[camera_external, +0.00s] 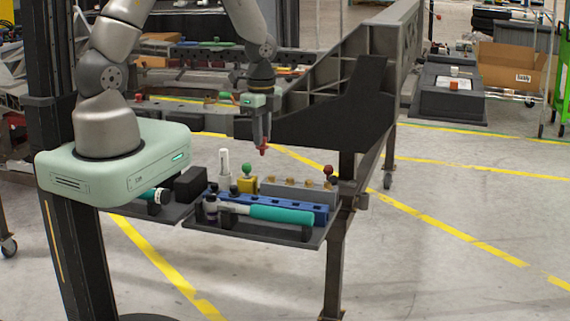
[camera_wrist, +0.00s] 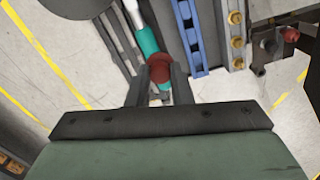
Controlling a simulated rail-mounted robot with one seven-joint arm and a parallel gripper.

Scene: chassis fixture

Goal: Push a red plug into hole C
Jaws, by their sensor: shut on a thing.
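My gripper (camera_external: 264,142) points down above the tool tray and is shut on a red plug (camera_external: 264,151). The plug's red end shows below the fingertips. In the wrist view, the red plug (camera_wrist: 160,66) sits between the two fingers of my gripper (camera_wrist: 160,78), over the teal handle far below. No hole lettering is readable, so I cannot tell which opening is hole C. The large dark chassis (camera_external: 330,128) stands behind and to the right of my gripper, and the plug is apart from it.

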